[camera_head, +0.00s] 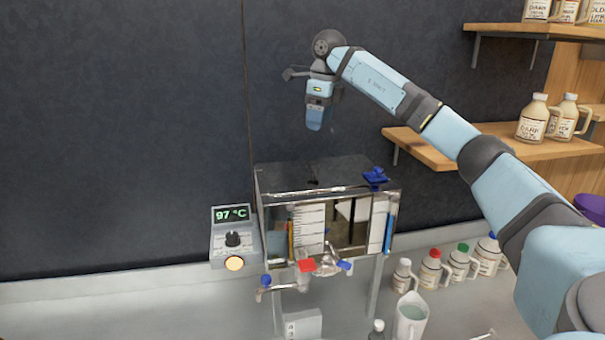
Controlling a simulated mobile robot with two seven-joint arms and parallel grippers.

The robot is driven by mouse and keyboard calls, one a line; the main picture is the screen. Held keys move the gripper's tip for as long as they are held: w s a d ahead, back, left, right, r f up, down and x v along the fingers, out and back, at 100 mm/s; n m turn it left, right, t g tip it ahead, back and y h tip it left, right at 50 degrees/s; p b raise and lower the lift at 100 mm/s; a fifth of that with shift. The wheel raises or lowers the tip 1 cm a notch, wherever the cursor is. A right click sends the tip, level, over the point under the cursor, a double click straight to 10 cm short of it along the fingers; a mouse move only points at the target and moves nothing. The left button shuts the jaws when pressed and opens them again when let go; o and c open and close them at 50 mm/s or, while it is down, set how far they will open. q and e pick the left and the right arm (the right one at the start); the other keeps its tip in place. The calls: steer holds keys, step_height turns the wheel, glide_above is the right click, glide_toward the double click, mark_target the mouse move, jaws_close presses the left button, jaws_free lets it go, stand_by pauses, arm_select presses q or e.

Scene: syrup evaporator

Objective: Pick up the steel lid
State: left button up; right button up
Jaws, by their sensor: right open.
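The steel evaporator box (270,215) stands on legs at the centre, in front of the dark wall. Its flat shiny top looks like the steel lid (290,178), with a small dark spot near its middle; I cannot tell whether it is a separate piece. My right arm reaches in from the right, and my right gripper (315,124) points down above the box, with a clear gap to the top. It is open and holds nothing that I can see. The finger details are too small to make out. My left gripper is not in view.
A control box (235,240) reading 97 °C stands left of the evaporator. Taps with red and blue handles (307,265) stick out in front. A blue handle (375,176) sits at the top right corner. Bottles (430,268) and a jug (410,318) stand right. Shelves (425,147) hold more jugs.

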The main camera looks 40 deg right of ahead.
mark_target(313, 163)
steer(key=f, duration=0.7)
steer(key=shift+w+a+f, duration=0.1)
steer(key=shift+a+f, duration=0.05)
steer(key=shift+a, duration=0.05)
steer(key=shift+a+f, duration=0.1)
steer(key=shift+f, duration=0.3)
steer(key=f, duration=0.3)
steer(key=f+p, duration=0.1)
steer(key=shift+w+a+f, duration=0.1)
steer(key=shift+w+f, duration=0.25)
steer(key=shift+w, duration=0.05)
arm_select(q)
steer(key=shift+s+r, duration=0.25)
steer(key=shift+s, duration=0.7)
arm_select(e)
steer(key=c, duration=1.2)
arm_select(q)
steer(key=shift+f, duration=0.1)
arm_select(e)
steer(key=shift+r, duration=0.1)
